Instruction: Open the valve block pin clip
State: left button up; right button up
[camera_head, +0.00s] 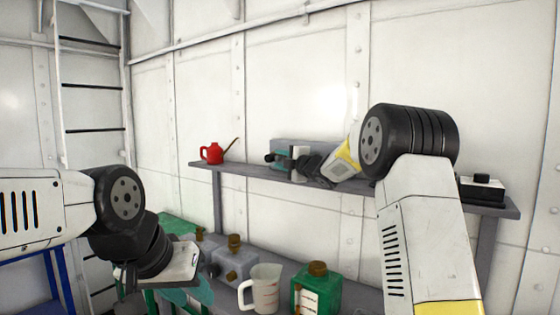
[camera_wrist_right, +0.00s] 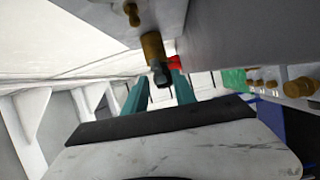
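The valve block (camera_head: 318,146) is a grey block on the upper shelf, partly hidden behind my right gripper (camera_head: 282,160). The teal fingers of my right gripper (camera_wrist_right: 160,92) stand apart on either side of the dark end, with gaps visible. Contact cannot be made out. My left gripper (camera_head: 187,291) is low at the left, away from the block; its finger opening is unclear.
A red oil can (camera_head: 212,153) stands at the left of the upper shelf (camera_head: 245,172). A black-topped box (camera_head: 482,188) sits at its right end. Below are a measuring jug (camera_head: 262,288), a green canister (camera_head: 318,290) and a grey fitting block (camera_head: 232,258). A ladder (camera_head: 92,100) stands left.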

grip_shut()
jog(key=shift+a+r+n+g+h, duration=0.15)
jog(key=shift+n+g+h, duration=0.2)
jog(key=shift+g+h, duration=0.25)
jog(key=shift+a+r+n+g+h, duration=0.15)
jog(key=shift+n+g+h, duration=0.25)
jog(key=shift+g, duration=0.3)
jog(key=shift+g+h, duration=0.5)
jog(key=shift+d, duration=0.1)
